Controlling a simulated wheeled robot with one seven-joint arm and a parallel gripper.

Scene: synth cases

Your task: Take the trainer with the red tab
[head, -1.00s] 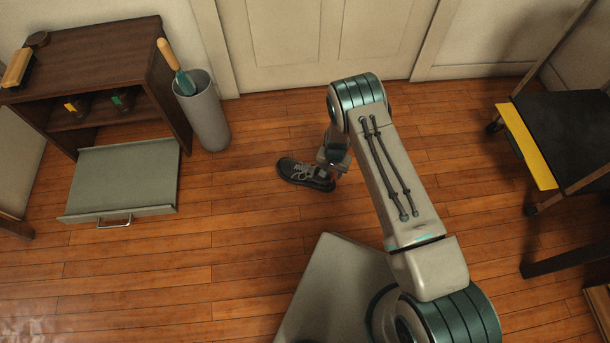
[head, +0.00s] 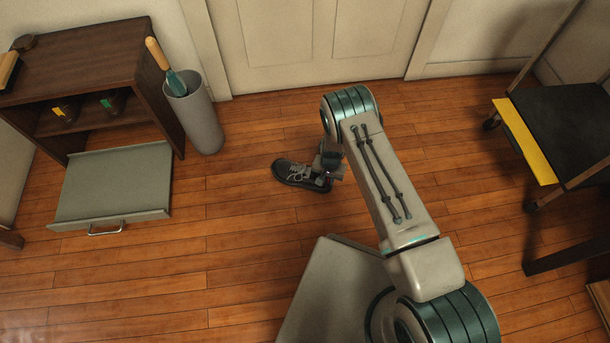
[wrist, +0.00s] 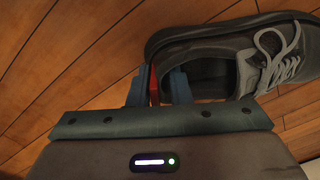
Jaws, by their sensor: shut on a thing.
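The trainer (head: 293,172) is dark grey with pale laces and stands on the wooden floor, its toe to the left. In the wrist view the trainer (wrist: 272,62) shows its open collar and laces, with its heel towards me. My gripper (wrist: 154,86) is shut on the heel, with the red tab (wrist: 154,90) between its two blue-grey fingers. In the head view my gripper (head: 327,168) is at the trainer's right end, and my arm partly covers the hold.
A brown shelf unit (head: 92,50) holds two dark items with a yellow tab (head: 58,112) and a green tab (head: 105,103). Its grey flap (head: 115,185) lies low in front. A grey bin (head: 200,125) stands beside it. A black-topped cart (head: 570,125) is right. Floor left of my base is clear.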

